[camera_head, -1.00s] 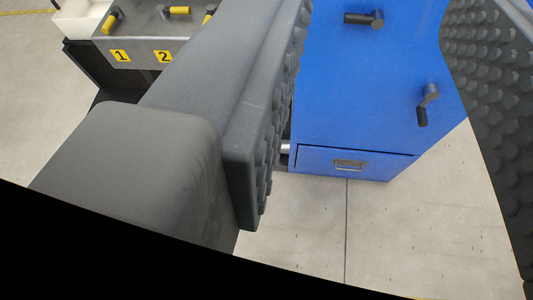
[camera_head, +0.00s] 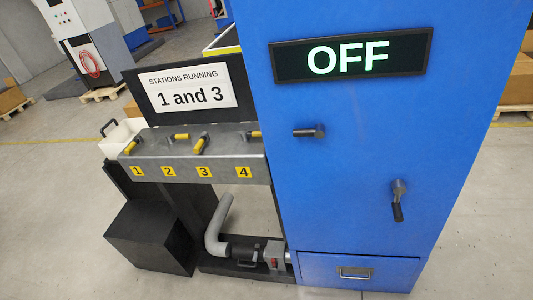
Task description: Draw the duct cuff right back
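A grey elbow duct (camera_head: 216,230) comes down low beneath the metal shelf. At its lower end is a dark sleeve (camera_head: 242,250), which looks like the duct cuff, with a small black handle in front. To its right is a grey fitting (camera_head: 275,256) with a red part, close to the blue cabinet (camera_head: 345,190). I cannot tell exactly where the cuff ends along the pipe. My gripper is out of this view.
A metal shelf (camera_head: 225,169) carries several yellow-handled valves, numbered 1 to 4. A sign (camera_head: 190,88) reads "STATIONS RUNNING 1 and 3". The cabinet display (camera_head: 350,55) reads OFF. A black box (camera_head: 150,237) stands left of the duct. Floor in front is clear.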

